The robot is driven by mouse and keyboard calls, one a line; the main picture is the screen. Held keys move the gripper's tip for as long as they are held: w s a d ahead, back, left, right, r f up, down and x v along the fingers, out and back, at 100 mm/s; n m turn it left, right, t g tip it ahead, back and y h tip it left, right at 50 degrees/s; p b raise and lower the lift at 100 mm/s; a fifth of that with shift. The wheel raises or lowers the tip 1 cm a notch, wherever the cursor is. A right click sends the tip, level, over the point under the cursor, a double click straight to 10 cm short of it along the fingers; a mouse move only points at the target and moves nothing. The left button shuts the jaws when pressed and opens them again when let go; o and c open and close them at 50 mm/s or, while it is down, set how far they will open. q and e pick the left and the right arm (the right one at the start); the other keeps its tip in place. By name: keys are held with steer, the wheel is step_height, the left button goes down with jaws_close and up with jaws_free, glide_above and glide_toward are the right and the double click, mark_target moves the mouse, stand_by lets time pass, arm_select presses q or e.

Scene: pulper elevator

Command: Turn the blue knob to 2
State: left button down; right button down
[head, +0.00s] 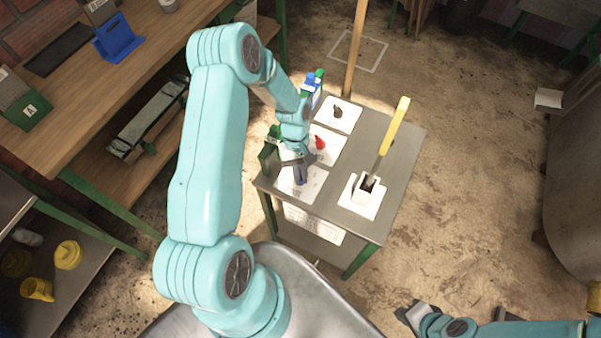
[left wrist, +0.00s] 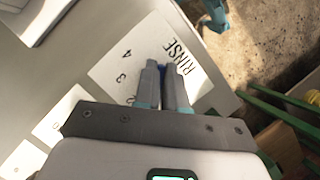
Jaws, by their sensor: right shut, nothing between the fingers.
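The blue knob (head: 301,181) sits on the nearest white plate (head: 313,188) of the grey cart. My left gripper (head: 299,171) reaches down over it. In the left wrist view, the fingers (left wrist: 165,68) stand close together with a sliver of the blue knob (left wrist: 162,72) between them, and they look closed on it. That plate (left wrist: 125,68) reads RINSE, with 4, 3 and part of a 2 visible; the fingers hide the knob's pointer. My right gripper (head: 409,314) is shut and empty at the lower right, away from the cart.
A red knob (head: 320,143) and a black knob (head: 338,112) sit on plates farther back. A lever with a yellow handle (head: 394,126) rises from a white base (head: 361,196) to the right. A wooden bench (head: 140,50) stands at the left. Floor right of the cart is clear.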

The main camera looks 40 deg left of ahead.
arm_select(q)
steer(key=m+b, duration=0.3)
steer(key=shift+f+g+y, duration=0.1)
steer(key=shift+g+y, duration=0.2)
steer(key=shift+y, duration=0.1)
steer(key=m+b, duration=0.1)
steer(key=m, duration=0.1)
steer(key=shift+a+m+g+y+b, duration=0.1)
steer(key=shift+m+g+y+b, duration=0.2)
steer(key=shift+y+b, duration=0.1)
steer(key=shift+m+y+b, duration=0.4)
steer(key=shift+m+b, duration=0.2)
steer(key=shift+m, duration=0.5)
steer(key=shift+r, duration=0.2)
steer(key=c, duration=1.2)
jaws_free()
steer(key=shift+s, duration=0.1)
